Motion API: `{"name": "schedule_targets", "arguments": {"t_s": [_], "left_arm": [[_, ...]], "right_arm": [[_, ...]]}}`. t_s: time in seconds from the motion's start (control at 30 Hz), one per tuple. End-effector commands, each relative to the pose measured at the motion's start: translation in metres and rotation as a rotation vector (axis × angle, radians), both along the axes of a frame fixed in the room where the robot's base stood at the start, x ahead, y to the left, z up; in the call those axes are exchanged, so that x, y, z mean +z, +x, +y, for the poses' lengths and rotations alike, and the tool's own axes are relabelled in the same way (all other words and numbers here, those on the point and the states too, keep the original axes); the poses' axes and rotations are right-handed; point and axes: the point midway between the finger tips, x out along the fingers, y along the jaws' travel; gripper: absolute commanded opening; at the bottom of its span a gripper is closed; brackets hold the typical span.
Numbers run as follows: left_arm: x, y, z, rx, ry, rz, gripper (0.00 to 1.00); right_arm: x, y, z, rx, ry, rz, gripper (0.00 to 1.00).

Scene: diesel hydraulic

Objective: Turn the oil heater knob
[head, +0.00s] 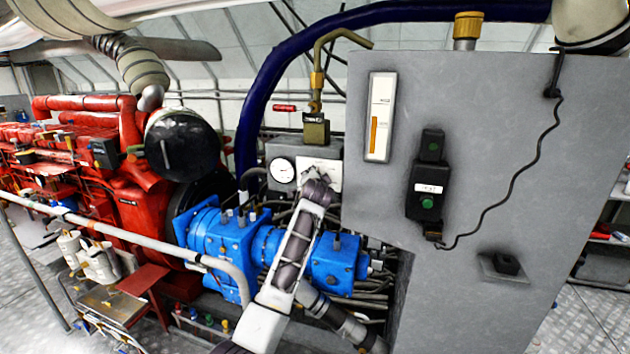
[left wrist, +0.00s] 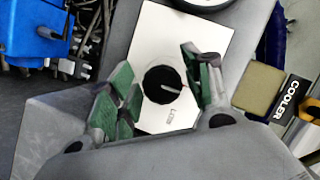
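The knob (left wrist: 163,85) is round and black with a pale pointer line, on a white plate (left wrist: 186,38) with small lettering too small to read for sure. In the head view the plate (head: 327,174) is on the grey box beside a round gauge, and my gripper hides the knob. My left gripper (head: 318,182) is in front of the plate. In the left wrist view its green-padded fingers (left wrist: 161,86) are open, one on each side of the knob, with gaps; I cannot tell the depth left to the knob. My right gripper is not in view.
A round gauge (head: 283,173) sits left of the plate. A brass valve (head: 316,130) with a red handle stands above. A large grey cabinet (head: 480,140) with a hanging switch box (head: 428,185) is close on the right. Blue pump housings (head: 335,262) lie below.

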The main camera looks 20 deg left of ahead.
Motion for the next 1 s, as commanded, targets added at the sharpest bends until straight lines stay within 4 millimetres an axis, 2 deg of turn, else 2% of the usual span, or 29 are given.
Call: {"name": "schedule_targets", "arguments": {"t_s": [0.57, 1.0], "left_arm": [[0.004, -0.005, -0.002, -0.001, 0.002, -0.005, 0.55], [0.011, -0.037, -0.011, 0.0, 0.001, -0.005, 0.55]], "right_arm": [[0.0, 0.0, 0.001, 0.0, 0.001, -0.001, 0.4], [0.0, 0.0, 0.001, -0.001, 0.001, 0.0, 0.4]]}}
